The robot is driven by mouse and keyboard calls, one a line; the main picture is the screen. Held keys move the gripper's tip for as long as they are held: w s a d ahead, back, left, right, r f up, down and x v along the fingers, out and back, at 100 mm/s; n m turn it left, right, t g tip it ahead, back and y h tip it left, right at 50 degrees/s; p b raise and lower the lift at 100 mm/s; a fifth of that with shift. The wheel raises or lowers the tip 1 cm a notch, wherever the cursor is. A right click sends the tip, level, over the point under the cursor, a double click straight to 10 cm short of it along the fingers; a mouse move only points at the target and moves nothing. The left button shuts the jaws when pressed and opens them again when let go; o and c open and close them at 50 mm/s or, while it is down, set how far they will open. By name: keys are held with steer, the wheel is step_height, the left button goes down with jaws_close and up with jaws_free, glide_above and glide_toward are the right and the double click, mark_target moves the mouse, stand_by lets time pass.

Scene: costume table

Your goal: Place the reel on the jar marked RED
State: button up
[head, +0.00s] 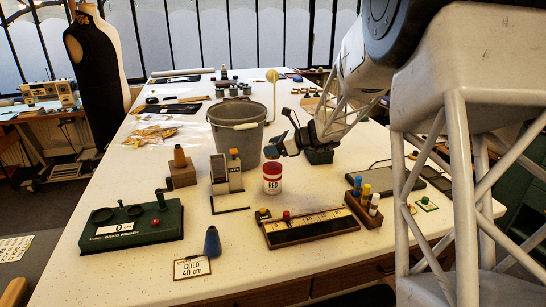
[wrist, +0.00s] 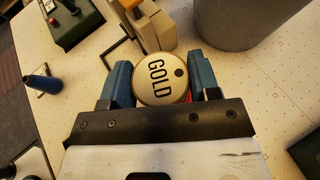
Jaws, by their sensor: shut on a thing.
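My gripper (head: 279,148) is over the jar marked RED (head: 272,184), a small red and white jar standing on the table. In the wrist view my gripper (wrist: 160,85) has its blue fingers shut on the reel, whose round gold end (wrist: 152,80) reads GOLD. In the head view the fingers largely hide the reel. A bit of red shows beside the gold end in the wrist view, probably the jar below. I cannot tell whether the reel touches the jar.
A grey bucket (head: 237,137) stands behind the jar, and a beige device (head: 227,176) is close on its left. A long ruled tray (head: 310,227) and a rack of bottles (head: 363,204) lie in front. A blue cone (head: 212,243) stands by the GOLD 40 cm card (head: 192,267).

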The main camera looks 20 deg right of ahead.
steer(key=shift+f, duration=1.75)
steer(key=shift+f, duration=0.2)
steer(key=o, duration=0.9)
steer(key=shift+o, duration=0.2)
steer(key=shift+r, duration=0.2)
steer(key=v, duration=1.2)
steer(key=shift+r, duration=0.1)
